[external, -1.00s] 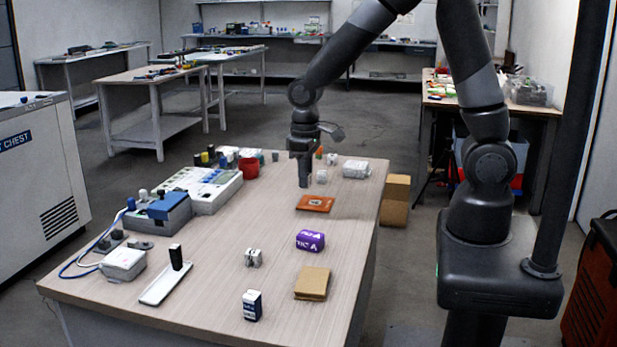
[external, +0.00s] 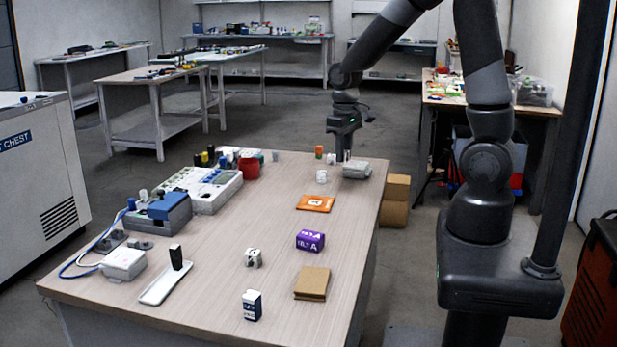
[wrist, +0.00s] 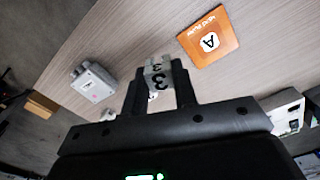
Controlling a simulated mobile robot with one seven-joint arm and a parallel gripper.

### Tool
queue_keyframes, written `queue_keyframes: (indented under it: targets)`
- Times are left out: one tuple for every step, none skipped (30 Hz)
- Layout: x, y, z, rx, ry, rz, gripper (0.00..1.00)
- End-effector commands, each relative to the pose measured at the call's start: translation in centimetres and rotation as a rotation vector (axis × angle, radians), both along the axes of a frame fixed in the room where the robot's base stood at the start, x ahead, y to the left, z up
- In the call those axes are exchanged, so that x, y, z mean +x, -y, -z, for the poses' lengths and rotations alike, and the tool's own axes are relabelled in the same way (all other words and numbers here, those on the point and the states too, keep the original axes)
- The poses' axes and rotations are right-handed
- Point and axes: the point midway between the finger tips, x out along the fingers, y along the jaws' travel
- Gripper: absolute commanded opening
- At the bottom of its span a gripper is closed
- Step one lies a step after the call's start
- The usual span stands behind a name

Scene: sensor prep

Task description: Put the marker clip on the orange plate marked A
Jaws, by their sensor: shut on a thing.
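My gripper (external: 343,157) is at the far right part of the table, beside the grey-white box. In the wrist view, my gripper (wrist: 158,88) is shut on a small pale grey block with a black 3 (wrist: 157,80), which I take to be the marker clip. In the external view I cannot make it out between the fingers. The flat orange plate (external: 315,203) lies on the table, nearer the camera and left of my gripper. Its white patch with a black A (wrist: 210,41) shows in the wrist view. Nothing rests on the plate.
The grey-white box (external: 357,169) and a white cube (external: 321,176) stand near my gripper. A purple block (external: 310,240), also marked A, and a cardboard-coloured block (external: 312,283) stand nearer the camera. A red cup (external: 248,168) is left. The table around the plate is clear.

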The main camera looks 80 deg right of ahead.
Motion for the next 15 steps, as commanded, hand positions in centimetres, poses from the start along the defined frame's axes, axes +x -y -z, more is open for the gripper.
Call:
queue_keyframes:
  targets:
    - [0.8, -1.1, 0.8, 0.001, -0.005, -0.008, 0.04]
    - [1.3, -1.6, 1.3, 0.001, -0.005, -0.007, 0.04]
    - [1.9, -2.3, 1.8, 0.001, -0.004, -0.008, 0.04]
    - [2.4, -2.9, 2.3, 0.001, -0.005, -0.008, 0.04]
    - [2.8, -3.4, 2.7, 0.001, -0.005, -0.008, 0.04]
    - [3.4, -4.1, 3.2, 0.001, -0.004, -0.007, 0.04]
    - [3.8, -4.5, 3.6, 0.001, -0.005, -0.007, 0.04]
    - [4.2, -4.9, 3.9, 0.001, -0.004, -0.006, 0.04]
    - [4.7, -5.5, 4.4, 0.001, -0.003, -0.007, 0.04]
    - [5.0, -5.8, 4.6, 0.001, -0.002, -0.006, 0.04]
    - [5.3, -6.1, 4.8, 0.001, -0.002, -0.005, 0.04]
    - [5.6, -6.4, 5.1, 0.000, -0.003, -0.005, 0.04]
    - [5.7, -6.6, 5.2, 0.000, -0.002, -0.004, 0.04]
    - [5.9, -6.7, 5.3, 0.001, -0.002, -0.003, 0.04]
    - [6.0, -6.9, 5.5, 0.000, -0.001, -0.002, 0.04]
